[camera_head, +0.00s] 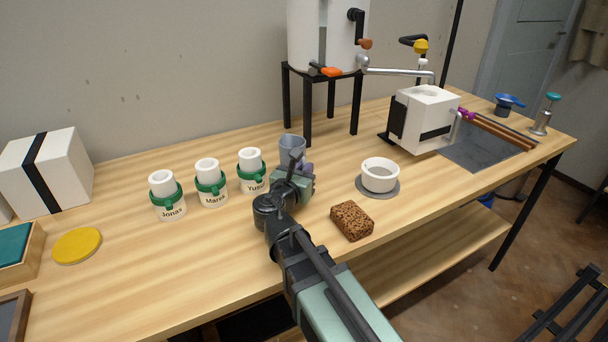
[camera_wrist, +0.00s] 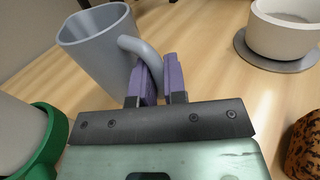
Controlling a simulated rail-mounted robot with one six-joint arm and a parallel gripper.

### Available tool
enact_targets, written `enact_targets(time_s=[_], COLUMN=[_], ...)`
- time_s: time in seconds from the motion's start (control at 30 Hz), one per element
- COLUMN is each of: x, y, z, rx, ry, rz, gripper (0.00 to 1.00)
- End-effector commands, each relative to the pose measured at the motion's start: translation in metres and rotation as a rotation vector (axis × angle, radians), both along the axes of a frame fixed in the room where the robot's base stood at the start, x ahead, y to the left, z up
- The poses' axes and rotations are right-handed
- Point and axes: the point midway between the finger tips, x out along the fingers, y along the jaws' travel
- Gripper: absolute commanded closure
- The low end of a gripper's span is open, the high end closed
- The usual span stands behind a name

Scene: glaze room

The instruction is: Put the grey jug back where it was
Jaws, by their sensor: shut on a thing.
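In the head view my gripper (camera_head: 304,168) is partly hidden by my own wrist. The jug's base is hidden in the head view, so I cannot tell whether it touches the table.
A white bowl (camera_head: 380,178) sits on a grey disc (camera_head: 391,192) to the right. A brown speckled sponge (camera_head: 352,221) lies nearer. A black stand (camera_head: 308,120) rises behind.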

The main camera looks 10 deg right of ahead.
Motion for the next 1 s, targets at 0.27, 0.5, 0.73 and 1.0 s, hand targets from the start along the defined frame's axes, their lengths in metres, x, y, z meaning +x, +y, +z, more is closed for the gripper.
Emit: enact_targets(time_s=[0.27,0.5,0.73,1.0], x=[0.000,0.000,-0.019,-0.056], y=[0.000,0.000,0.014,0.045], z=[-0.003,-0.003,0.001,0.001], rx=[0.000,0.000,0.000,0.000], ry=[0.000,0.000,0.000,0.000], rz=[0.000,0.000,0.004,0.002], gripper=[0.66,0.62,0.62,0.62])
